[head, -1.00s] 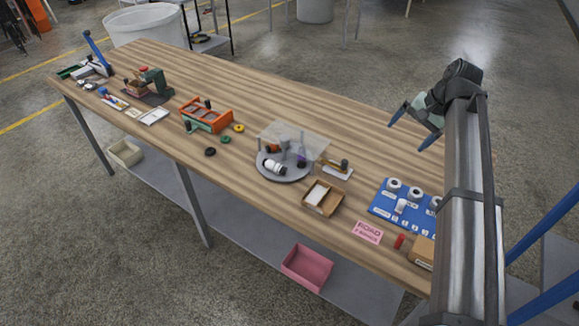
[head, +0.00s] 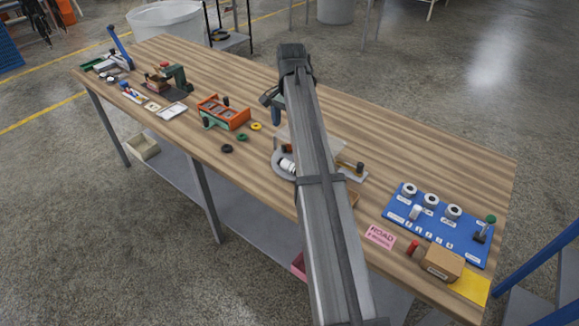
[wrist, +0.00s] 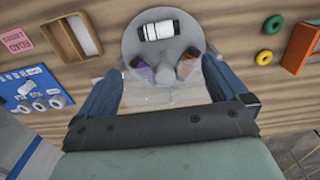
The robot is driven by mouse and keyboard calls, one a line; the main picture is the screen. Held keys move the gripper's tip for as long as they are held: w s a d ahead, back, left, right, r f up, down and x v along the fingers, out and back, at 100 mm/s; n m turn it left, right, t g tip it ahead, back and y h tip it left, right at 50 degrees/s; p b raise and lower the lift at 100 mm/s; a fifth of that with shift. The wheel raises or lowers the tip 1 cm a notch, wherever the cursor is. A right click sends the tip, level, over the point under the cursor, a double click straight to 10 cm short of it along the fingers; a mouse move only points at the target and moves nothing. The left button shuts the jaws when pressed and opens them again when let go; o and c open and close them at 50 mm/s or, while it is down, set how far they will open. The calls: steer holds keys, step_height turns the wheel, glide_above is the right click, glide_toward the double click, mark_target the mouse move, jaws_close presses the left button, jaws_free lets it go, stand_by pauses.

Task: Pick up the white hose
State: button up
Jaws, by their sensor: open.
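The white hose, as far as I can tell, is a short white cylinder with black bands at its ends. It lies on a round grey turntable (wrist: 139,62), near the top of the wrist view (wrist: 158,29), and shows in the head view just left of my arm (head: 288,165). An orange-and-black piece (wrist: 187,62) and a purple-and-dark piece (wrist: 142,68) also sit on the turntable. My gripper (wrist: 163,66) is open and empty above the turntable, its blue fingers on either side, the white piece beyond the fingertips. My arm hides much of the turntable in the head view.
A clear plate (wrist: 165,95) covers part of the turntable. A wooden tray (wrist: 72,37) and a blue board (head: 440,225) with white rolls are nearby. An orange rack (head: 222,112) and small rings (head: 242,137) are on the other side. The back of the table is clear.

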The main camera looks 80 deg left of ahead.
glide_above(289, 162)
step_height(289, 162, down, 8)
steer(key=shift+r, duration=0.1)
steer(key=shift+w+f, duration=0.15)
steer(key=shift+f, duration=1.4)
steer(key=shift+w+f, duration=0.15)
steer(key=shift+f, duration=1.35)
steer(key=shift+c, duration=0.2)
steer(key=c, duration=0.8)
